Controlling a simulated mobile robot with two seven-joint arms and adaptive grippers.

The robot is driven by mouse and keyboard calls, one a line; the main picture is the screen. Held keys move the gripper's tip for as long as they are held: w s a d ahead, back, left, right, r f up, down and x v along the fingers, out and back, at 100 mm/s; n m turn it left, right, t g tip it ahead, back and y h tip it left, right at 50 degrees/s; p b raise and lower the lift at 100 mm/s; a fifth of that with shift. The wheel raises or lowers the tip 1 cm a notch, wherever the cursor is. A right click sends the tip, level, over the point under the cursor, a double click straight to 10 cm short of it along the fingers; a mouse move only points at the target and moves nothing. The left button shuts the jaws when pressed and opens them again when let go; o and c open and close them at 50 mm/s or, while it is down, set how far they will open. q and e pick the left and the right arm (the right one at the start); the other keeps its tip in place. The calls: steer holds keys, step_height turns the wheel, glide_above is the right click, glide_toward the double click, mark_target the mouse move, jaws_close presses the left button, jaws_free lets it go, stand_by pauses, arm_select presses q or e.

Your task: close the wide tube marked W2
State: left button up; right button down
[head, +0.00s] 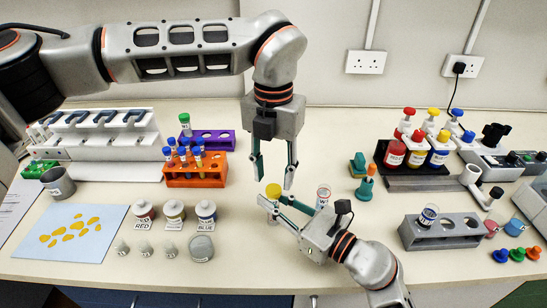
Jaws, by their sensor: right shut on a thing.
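A wide tube (272,217) stands upright near the middle of the bench, mostly hidden by my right gripper (269,203). That gripper comes in from the lower right and is shut on the tube's body. A yellow cap (273,190) is at the tube's top; I cannot tell whether it is seated. My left gripper (275,182) points down from above with its fingers apart, just over the cap and to either side of it. I cannot read the mark W2. Another wide tube (428,215) with a blue label stands in the grey rack (460,238).
A small white container (323,194) with red marking stands close right of the grippers. Orange (195,182) and purple (222,138) racks stand left. Loose caps (517,254) lie at the right front. Labelled jars (206,211) stand at front left.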

mark_target(273, 188)
arm_select(q)
steer(key=shift+f, duration=1.55)
jaws_close()
steer(key=shift+o, duration=0.7)
jaws_free()
step_height(273, 188, up, 12)
